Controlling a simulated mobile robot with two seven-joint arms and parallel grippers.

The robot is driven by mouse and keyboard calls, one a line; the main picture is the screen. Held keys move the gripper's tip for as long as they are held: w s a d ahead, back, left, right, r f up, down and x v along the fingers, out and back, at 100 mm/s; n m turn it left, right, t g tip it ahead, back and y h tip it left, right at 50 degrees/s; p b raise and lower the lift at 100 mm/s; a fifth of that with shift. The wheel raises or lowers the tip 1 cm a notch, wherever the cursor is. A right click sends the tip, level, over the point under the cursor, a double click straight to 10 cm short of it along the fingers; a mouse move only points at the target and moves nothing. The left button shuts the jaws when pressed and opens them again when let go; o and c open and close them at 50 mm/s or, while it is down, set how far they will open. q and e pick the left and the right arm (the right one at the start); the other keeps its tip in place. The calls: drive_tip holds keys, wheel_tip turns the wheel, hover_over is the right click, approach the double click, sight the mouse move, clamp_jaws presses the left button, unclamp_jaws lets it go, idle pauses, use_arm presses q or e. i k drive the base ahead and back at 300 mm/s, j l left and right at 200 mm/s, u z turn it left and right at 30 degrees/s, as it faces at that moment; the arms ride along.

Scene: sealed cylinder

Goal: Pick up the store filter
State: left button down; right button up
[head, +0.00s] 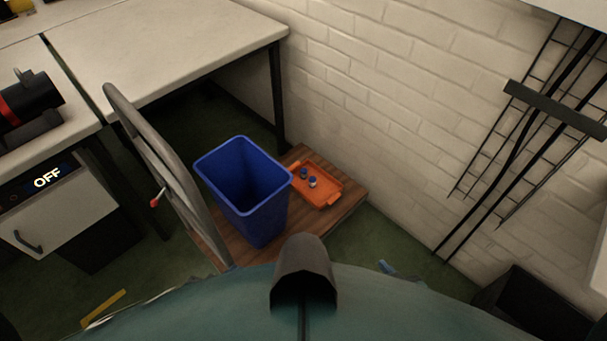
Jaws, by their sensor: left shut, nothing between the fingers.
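No object is clearly recognisable as the store filter. Two small blue-topped items, one of them a blue and white piece (312,182), stand in an orange tray (328,196); they are too small to tell whether either is a filter. The tray lies on a wooden trolley deck (346,207), beside a tall blue bin (262,222). The bin's visible inside looks empty, but its bottom is dark. Neither of my grippers is in view.
The trolley's grey handle (150,150) rises left of the bin. A pale table (180,45) stands behind. A bench at left carries a black and red machine (28,105) above an OFF display. A white brick wall (390,110) borders the right.

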sight(304, 171)
drive_tip(key=l+z, duration=0.45)
drive_tip(key=i+j+z, duration=0.25)
drive_tip(key=i, duration=0.25)
drive_tip(key=i+j+z, duration=0.1)
drive_tip(key=i+z, duration=0.15)
drive_tip(key=i, duration=0.3)
